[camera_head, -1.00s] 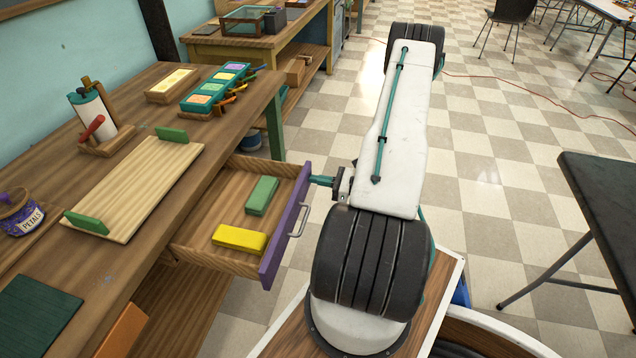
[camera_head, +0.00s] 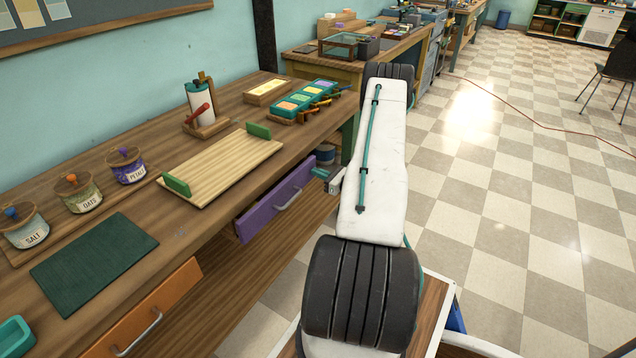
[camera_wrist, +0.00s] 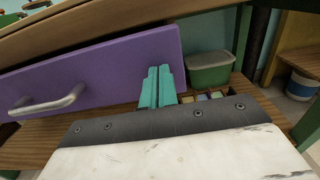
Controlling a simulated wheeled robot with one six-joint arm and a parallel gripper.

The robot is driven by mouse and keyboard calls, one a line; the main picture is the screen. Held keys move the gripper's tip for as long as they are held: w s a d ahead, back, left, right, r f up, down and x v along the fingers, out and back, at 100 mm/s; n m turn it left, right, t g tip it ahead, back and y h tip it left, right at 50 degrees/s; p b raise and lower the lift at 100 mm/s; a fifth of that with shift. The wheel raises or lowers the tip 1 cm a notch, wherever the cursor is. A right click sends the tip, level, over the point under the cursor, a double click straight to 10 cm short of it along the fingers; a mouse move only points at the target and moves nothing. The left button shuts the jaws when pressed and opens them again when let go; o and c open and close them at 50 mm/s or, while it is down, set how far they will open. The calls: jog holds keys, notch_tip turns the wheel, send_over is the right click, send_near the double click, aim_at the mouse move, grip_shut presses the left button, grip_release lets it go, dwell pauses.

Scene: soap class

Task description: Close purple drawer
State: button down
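My gripper (camera_head: 320,173) is at the right end of the drawer front. In the wrist view its teal fingers (camera_wrist: 158,70) are together, with nothing between them, against or just before the purple face.
An orange drawer (camera_head: 150,318) with a handle sits shut further left. The wooden tabletop (camera_head: 120,225) holds a tray, several jars and a soap box. A green bin (camera_wrist: 210,68) and small blocks stand on the shelf below. Open floor lies to the right.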

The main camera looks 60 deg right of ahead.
jog(key=w, duration=0.2)
jog(key=shift+w+r, duration=0.1)
jog(key=shift+w, duration=0.4)
jog(key=s, duration=1.4)
jog(key=shift+s, duration=0.4)
jog(key=shift+f, duration=0.2)
